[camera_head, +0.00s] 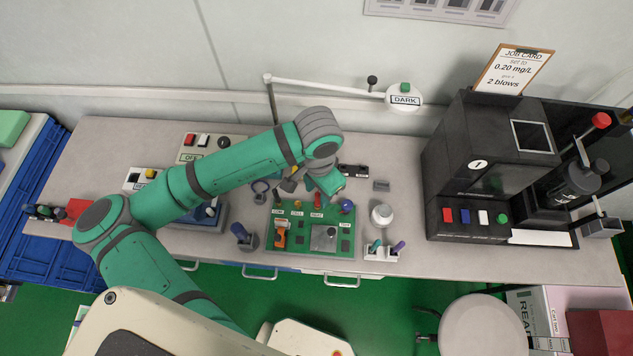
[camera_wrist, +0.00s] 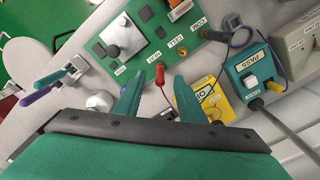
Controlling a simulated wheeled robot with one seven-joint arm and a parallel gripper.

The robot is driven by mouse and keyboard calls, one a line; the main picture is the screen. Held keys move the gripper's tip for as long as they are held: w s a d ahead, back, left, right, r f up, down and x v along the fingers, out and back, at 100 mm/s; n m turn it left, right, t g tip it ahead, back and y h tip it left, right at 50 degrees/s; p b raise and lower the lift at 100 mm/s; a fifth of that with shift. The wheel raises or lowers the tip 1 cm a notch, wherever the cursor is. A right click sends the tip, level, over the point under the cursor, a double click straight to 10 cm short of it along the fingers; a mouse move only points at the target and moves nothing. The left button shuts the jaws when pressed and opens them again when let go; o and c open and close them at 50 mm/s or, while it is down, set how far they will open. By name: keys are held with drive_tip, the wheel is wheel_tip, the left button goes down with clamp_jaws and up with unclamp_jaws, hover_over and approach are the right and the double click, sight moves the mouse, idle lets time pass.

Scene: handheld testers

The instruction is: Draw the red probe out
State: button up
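The red probe (camera_wrist: 160,73) stands at the edge of the green circuit board (camera_wrist: 97,45), beside the label HEAT, in the wrist view. A thin red lead runs from it. In the head view the red probe (camera_head: 317,211) shows as a small red spot just below my gripper. My gripper (camera_wrist: 158,84) is open, with one green finger on each side of the probe's line; I cannot tell if either finger touches it. In the head view my gripper (camera_head: 326,186) is above the board's back edge, its fingertips partly hidden by the wrist.
A teal tester (camera_wrist: 251,72) reading PASS and a yellow item (camera_wrist: 207,99) lie close by. A dark plug (camera_wrist: 212,35) stands by the label COM. A white knob (camera_head: 382,215) and a pen holder (camera_head: 381,253) are right of the board. A black machine (camera_head: 470,150) stands farther right.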

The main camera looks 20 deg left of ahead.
sight(317, 199)
drive_tip(key=shift+f, duration=2.3)
drive_tip(key=c, duration=0.9)
clamp_jaws()
